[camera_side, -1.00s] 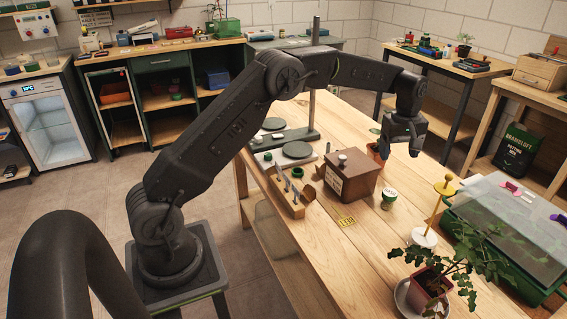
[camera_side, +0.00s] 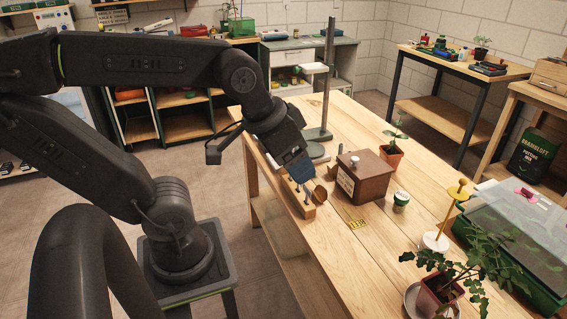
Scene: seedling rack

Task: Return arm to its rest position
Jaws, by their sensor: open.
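My gripper (camera_side: 297,170) is open at the end of my bent arm, at the left edge of the wooden table (camera_side: 335,262). It points down and to the right, close above the wooden tool block (camera_side: 309,211) in this view. Its fingertips overlap the upright tools there, and I cannot tell whether they touch. My arm folds back to the left, over its base. I see nothing held in the gripper. Part of the tool block is hidden behind the gripper.
A brown box (camera_side: 368,183), a green-lidded jar (camera_side: 401,203) and a potted seedling (camera_side: 391,158) stand to the right. A metal stand (camera_side: 329,75) rises behind the gripper. A leafy plant (camera_side: 470,262) and a covered tray (camera_side: 515,215) are at the right front.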

